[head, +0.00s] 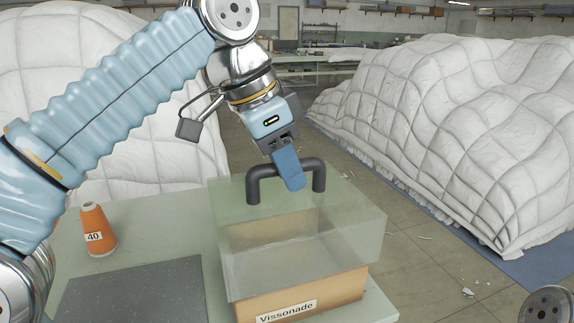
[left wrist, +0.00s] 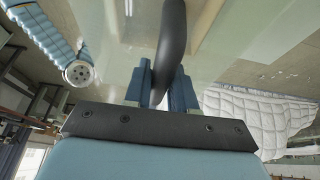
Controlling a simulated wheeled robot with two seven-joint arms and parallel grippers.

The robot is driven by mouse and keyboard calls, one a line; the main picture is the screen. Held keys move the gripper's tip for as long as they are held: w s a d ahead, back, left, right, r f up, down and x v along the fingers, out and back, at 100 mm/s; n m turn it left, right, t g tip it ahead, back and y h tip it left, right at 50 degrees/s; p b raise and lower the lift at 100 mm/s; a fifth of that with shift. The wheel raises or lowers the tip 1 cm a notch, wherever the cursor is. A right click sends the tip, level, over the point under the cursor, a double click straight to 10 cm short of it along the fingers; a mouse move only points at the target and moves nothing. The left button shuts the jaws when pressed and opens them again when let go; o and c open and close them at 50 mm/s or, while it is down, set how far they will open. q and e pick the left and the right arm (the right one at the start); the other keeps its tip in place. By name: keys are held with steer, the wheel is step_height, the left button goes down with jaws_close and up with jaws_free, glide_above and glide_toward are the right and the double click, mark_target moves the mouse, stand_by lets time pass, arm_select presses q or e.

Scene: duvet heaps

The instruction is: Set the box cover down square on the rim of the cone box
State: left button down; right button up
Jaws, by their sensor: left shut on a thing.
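The box cover (head: 345,215) is a clear, pale green hood with a black handle (head: 253,186) on top. My left gripper (head: 290,172) is shut on the handle's bar; the left wrist view also shows its blue fingers (left wrist: 162,88) on either side of the dark handle (left wrist: 172,35). The cone box (head: 342,292) is tan, with a "Vissonade" label, and stands on the table. The cover is over the box, whose upper walls show through it. I cannot tell whether the cover touches the rim. My right gripper is not in view.
An orange cone (head: 96,232) marked 40 stands on the pale green table (head: 165,220) at the left. A dark speckled mat (head: 135,290) lies in front of it. White duvet heaps (head: 450,130) rise behind, left and right, with open floor between.

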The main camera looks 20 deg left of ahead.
arm_select(q)
steer(key=shift+p, duration=0.6)
stand_by(1.0)
steer(key=shift+f+b, duration=1.1)
steer(key=shift+f, duration=0.35)
steer(key=c, duration=0.8)
jaws_free()
steer(key=shift+c, duration=0.2)
steer(key=shift+r, duration=0.3)
steer(key=p+v, duration=0.5)
steer(key=v, duration=0.7)
steer(key=shift+r, duration=0.25)
steer(key=shift+s+a+r+p, duration=0.15)
steer(key=shift+a+r+p, duration=0.1)
steer(key=shift+r+p, duration=0.1)
